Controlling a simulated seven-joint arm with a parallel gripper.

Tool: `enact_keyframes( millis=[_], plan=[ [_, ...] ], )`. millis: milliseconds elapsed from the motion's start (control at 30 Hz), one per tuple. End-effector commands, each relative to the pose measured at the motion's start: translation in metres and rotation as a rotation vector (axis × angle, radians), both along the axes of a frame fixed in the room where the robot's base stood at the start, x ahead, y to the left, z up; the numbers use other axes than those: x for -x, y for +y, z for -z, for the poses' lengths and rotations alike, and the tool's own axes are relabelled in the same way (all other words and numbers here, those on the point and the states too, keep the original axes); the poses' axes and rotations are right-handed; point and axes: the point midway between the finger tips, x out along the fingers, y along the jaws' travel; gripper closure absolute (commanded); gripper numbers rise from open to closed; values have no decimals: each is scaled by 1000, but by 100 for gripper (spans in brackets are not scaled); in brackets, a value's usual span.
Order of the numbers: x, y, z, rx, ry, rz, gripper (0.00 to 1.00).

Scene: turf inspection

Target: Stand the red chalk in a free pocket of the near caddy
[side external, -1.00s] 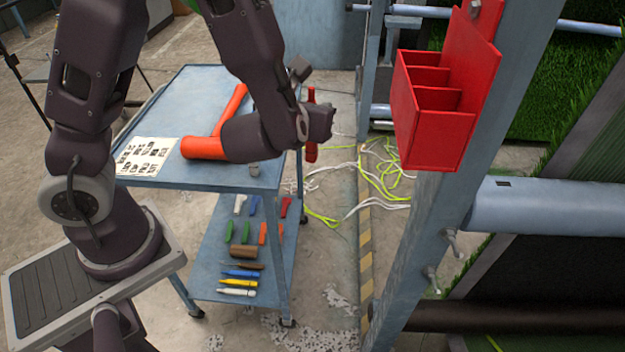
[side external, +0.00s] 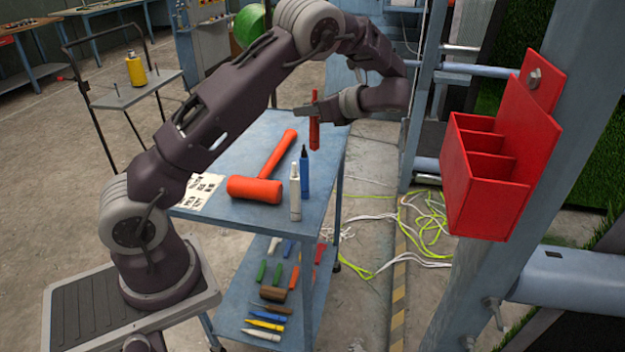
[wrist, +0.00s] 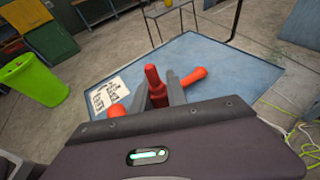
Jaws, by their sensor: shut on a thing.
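My gripper (side external: 316,111) is shut on the red chalk (side external: 314,136) and holds it upright over the back right part of the blue cart's top. In the wrist view the chalk (wrist: 153,84) stands between the two grey fingers (wrist: 158,96), its narrower end up. The red caddy (side external: 494,205) is fixed to a slanted blue-grey post at the right, well apart from my gripper. Its visible pockets (side external: 484,145) are split by dividers and look empty; their bottoms are hidden.
A white marker (side external: 295,193) and a blue marker (side external: 304,170) stand on the cart top (side external: 235,160). An orange-red mallet (side external: 262,185) and a printed sheet (side external: 203,190) lie there too. Yellow and white cords (side external: 425,235) lie on the floor between cart and post.

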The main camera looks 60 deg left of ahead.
Motion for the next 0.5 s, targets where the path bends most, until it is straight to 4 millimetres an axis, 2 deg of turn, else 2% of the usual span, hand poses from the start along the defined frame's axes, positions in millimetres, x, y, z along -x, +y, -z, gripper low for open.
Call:
enact_keyframes(
  millis=[167,333,500],
  plan=[
    [0,16,6,0,0,-106,100],
    [1,17,45,1,4,-114,100],
    [0,17,69,1,0,-113,100]
  ],
)
